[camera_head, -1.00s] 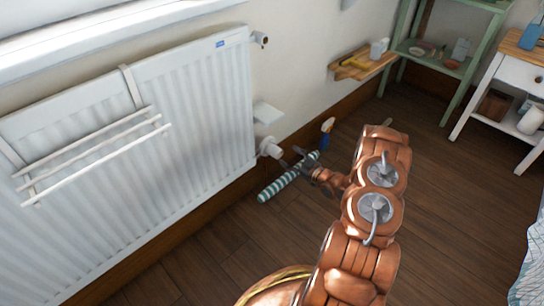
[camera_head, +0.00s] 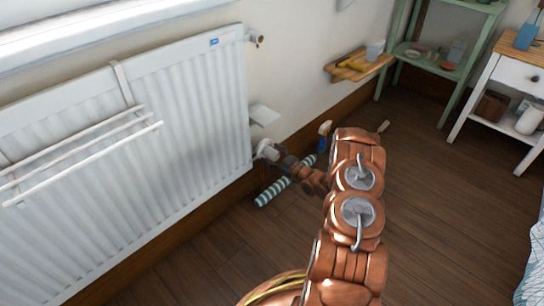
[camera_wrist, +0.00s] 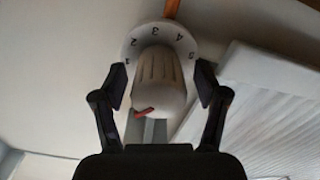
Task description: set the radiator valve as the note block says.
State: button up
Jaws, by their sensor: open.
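The radiator valve (camera_wrist: 158,75) is a pale ribbed knob in front of a round collar with numerals on it. A red mark (camera_wrist: 144,112) shows at the knob's lower left edge in the wrist view. In the head view the valve (camera_head: 265,149) is at the radiator's lower right corner, partly hidden by my gripper. My gripper (camera_wrist: 162,84) is open, with one dark finger on each side of the knob; I cannot tell whether they touch it. It also shows in the head view (camera_head: 279,158). I cannot make out a note block with readable writing.
The white radiator (camera_head: 190,110) carries a rail rack (camera_head: 90,145). A small white ledge (camera_head: 264,115) is just above the valve. A striped roll (camera_head: 280,187) and a blue spray bottle (camera_head: 324,136) are on the floor nearby. A wooden wall shelf (camera_head: 350,76) is beyond.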

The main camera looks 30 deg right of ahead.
jog(key=c, duration=1.2)
jog(key=shift+o, duration=0.2)
